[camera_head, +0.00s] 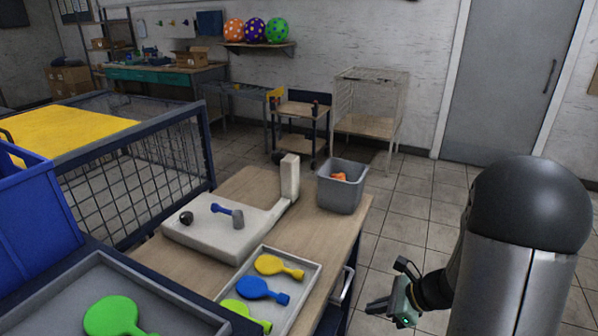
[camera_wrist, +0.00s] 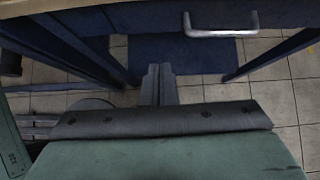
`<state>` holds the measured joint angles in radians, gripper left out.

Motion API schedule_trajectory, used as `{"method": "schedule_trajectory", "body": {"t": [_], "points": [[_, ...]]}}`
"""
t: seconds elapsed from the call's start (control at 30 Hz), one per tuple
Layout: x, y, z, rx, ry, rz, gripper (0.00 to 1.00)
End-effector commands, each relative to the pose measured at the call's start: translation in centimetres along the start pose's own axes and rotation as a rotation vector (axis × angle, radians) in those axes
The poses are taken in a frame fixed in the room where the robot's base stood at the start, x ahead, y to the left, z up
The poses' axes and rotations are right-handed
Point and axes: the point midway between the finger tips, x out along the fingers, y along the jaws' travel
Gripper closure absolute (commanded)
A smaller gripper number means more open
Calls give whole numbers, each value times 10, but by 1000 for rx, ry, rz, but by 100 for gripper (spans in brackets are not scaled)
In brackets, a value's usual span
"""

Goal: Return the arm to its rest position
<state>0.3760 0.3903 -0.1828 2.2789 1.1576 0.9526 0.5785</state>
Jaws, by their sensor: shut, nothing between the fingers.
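My arm stands at the lower right in the head view, folded down beside the wooden table (camera_head: 334,220). My gripper (camera_head: 372,304) is at the end of it, low beside the table's right edge and near the table's metal handle (camera_head: 343,287). In the wrist view my gripper (camera_wrist: 158,72) points at the tiled floor and the table's underside, with its fingers together and nothing between them. The handle also shows at the top of the wrist view (camera_wrist: 221,33).
A grey bin (camera_head: 341,190) stands at the table's far corner. The tiled floor (camera_head: 420,200) to the right is clear.

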Motion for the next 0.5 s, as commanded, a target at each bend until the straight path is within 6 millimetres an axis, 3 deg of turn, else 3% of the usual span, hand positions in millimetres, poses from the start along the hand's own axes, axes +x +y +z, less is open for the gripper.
{"method": "schedule_trajectory", "body": {"t": [0.07, 0.23, 0.4, 0.5], "points": [[-4, 18, 22, -138, 19, 52, 100], [-21, 93, 68, -698, 119, 267, 100], [-53, 158, 81, -1338, 254, 508, 100], [-71, 178, 80, -1633, 332, 624, 100]]}}
